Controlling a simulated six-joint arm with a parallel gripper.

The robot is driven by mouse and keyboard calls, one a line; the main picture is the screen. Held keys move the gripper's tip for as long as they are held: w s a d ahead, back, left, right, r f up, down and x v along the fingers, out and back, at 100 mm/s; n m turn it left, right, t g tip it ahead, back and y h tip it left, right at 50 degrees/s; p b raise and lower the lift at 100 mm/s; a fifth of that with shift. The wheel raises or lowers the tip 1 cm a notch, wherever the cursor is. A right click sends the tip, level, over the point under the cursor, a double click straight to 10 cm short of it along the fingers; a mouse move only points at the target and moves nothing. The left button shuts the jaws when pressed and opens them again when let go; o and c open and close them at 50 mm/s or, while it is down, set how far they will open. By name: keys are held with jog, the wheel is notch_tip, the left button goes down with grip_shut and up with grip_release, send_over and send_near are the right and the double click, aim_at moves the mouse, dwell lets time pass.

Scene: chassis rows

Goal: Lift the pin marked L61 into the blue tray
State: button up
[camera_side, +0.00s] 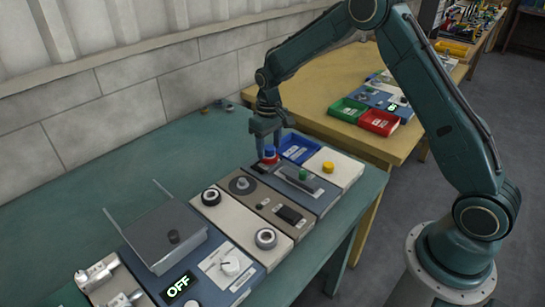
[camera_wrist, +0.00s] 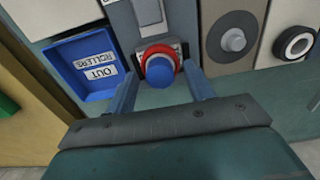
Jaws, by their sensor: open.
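A blue-topped round piece (camera_wrist: 160,70) with a red ring around it stands on a blue-grey panel. It also shows in the side view (camera_side: 270,151). I cannot read a mark L61 on it or on any other piece. My gripper (camera_side: 268,147) points down over it, open. In the wrist view its two fingers stand on either side of the piece, with gaps visible, so it is not gripped. The blue tray (camera_wrist: 86,92) is just left of the gripper in the wrist view and looks empty, with a label reading OUT ROLLERS. It also shows in the side view (camera_side: 303,151).
Beside the blue-grey panel is a cream block with a yellow knob (camera_side: 328,167). A green knob (camera_side: 303,174) stands on the panel. A row of modules runs left, with black-rimmed rollers (camera_side: 211,197) and a grey tilted cover (camera_side: 165,236). Green and red trays (camera_side: 379,122) are on another table.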

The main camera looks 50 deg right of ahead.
grip_shut()
jog(key=shift+r, duration=3)
jog(key=shift+r, duration=0.15)
jog(key=shift+r, duration=0.55)
notch_tip(320, 180, up, 5)
jog(key=d, duration=1.3)
jog(key=shift+w+f, duration=0.15)
jog(key=shift+f, duration=1.15)
jog(key=shift+w+f, duration=0.15)
jog(key=shift+f, duration=1.1)
